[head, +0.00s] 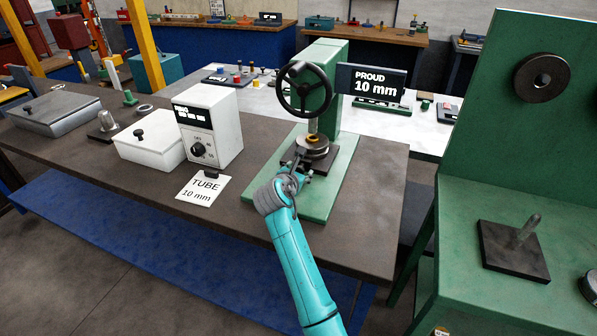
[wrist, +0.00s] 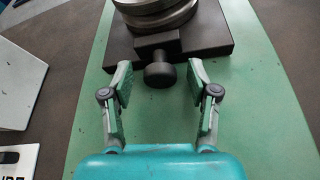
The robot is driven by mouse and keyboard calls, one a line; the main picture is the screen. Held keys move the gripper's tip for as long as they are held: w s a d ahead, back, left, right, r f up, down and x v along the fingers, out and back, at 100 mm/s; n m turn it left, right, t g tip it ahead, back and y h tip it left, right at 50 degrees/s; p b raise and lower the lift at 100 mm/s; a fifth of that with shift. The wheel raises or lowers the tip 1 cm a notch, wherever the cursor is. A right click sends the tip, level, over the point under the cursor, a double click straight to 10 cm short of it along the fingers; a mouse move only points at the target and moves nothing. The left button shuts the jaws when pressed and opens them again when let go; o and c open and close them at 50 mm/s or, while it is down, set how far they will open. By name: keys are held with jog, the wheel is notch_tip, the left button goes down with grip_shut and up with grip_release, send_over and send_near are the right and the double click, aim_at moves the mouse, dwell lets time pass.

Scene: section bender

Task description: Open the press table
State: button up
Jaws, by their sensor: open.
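The green press (head: 325,95) stands on a green base plate (head: 325,200) on the dark workbench, with a black handwheel (head: 305,89) at its top. Under the spindle, stacked round metal discs (head: 313,147) sit on a dark square press table (wrist: 205,45). A dark round knob (wrist: 160,75) sticks out of the table's front edge toward me. My gripper (wrist: 160,82) is open, its two fingers on either side of the knob with gaps to it. In the head view my gripper (head: 296,168) is in front of the press table and partly hides it.
A white control box (head: 210,128) with a dial and a "TUBE 10 mm" card (head: 203,190) are left of the press. A lidded white box (head: 150,138) is farther left. A sign (head: 375,82) reads "PROUD 10 mm". A green machine (head: 520,150) stands at right.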

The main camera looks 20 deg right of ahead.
grip_shut()
jog(key=s+a, duration=0.3)
jog(key=s, duration=0.1)
jog(key=s+a, duration=0.3)
jog(key=s, duration=0.1)
jog(key=s+a, duration=0.3)
jog(key=s, duration=0.2)
jog(key=shift+s+a, duration=0.1)
jog(key=shift+a, duration=0.15)
grip_release()
jog(key=v, duration=1.2)
